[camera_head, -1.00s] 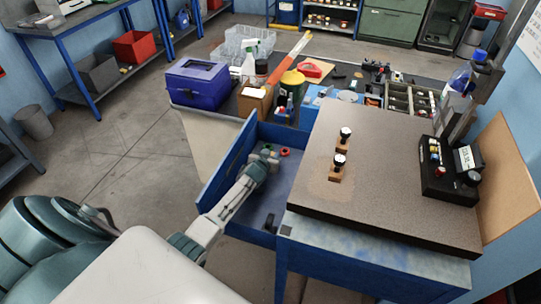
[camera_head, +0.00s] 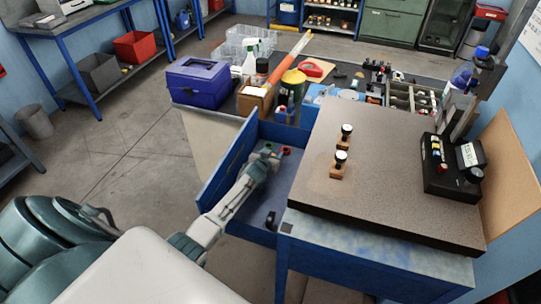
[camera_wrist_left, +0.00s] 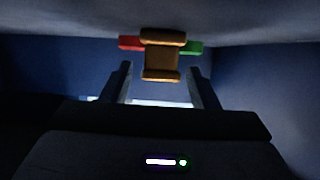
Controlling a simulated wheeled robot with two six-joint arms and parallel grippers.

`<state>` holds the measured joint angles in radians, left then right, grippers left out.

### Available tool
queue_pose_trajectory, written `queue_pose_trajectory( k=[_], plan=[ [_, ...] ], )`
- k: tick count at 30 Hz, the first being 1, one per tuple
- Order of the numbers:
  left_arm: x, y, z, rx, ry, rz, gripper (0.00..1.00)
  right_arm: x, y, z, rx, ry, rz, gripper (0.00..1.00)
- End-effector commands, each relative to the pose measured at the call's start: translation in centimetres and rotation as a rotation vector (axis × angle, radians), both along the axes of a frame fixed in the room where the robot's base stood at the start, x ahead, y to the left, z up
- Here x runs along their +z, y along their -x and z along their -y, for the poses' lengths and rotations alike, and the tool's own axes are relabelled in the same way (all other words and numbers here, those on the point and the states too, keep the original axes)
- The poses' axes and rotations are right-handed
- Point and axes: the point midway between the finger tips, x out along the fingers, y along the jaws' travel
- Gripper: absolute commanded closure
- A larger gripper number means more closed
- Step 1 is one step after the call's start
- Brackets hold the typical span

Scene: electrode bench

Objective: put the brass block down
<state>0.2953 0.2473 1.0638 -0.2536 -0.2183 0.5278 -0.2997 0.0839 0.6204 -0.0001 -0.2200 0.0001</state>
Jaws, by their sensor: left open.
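A brass-coloured block (camera_wrist_left: 162,55), shaped like a spool, shows in the left wrist view just beyond my left gripper (camera_wrist_left: 162,87). The gripper's two fingers stand apart with a gap on either side of the block. A red piece (camera_wrist_left: 131,43) and a green piece (camera_wrist_left: 194,47) show behind the block. In the head view my left gripper (camera_head: 266,157) reaches down into the open blue drawer (camera_head: 228,160), and the block is hidden there by the arm. My right gripper is not in view.
A granite plate (camera_head: 400,180) beside the drawer carries two small brown blocks with black-and-white knobs (camera_head: 340,163) and a black control box (camera_head: 450,178). The drawer's walls surround my left gripper. A purple box (camera_head: 202,84) and a cluttered bench lie behind.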

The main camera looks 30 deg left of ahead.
Motion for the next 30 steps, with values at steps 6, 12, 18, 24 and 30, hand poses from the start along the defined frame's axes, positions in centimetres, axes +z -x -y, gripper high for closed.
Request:
queue_pose_trajectory(
  k=[6, 12, 18, 24, 30],
  plan=[
    [0.4, 0.6, 0.1, 0.003, 0.006, -0.017, 0.46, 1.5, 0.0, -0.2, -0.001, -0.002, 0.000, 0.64],
    [1.3, 2.9, 0.6, 0.001, 0.002, -0.012, 0.46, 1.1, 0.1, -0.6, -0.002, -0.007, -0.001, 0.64],
    [2.7, 5.8, 1.3, 0.000, 0.002, -0.009, 0.46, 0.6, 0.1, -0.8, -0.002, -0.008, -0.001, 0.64],
    [4.1, 8.6, 2.0, 0.000, 0.002, -0.008, 0.46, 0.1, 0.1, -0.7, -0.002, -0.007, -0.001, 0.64],
    [5.0, 10.5, 2.5, 0.000, 0.000, -0.006, 0.46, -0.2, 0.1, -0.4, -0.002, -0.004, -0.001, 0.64]
  ],
)
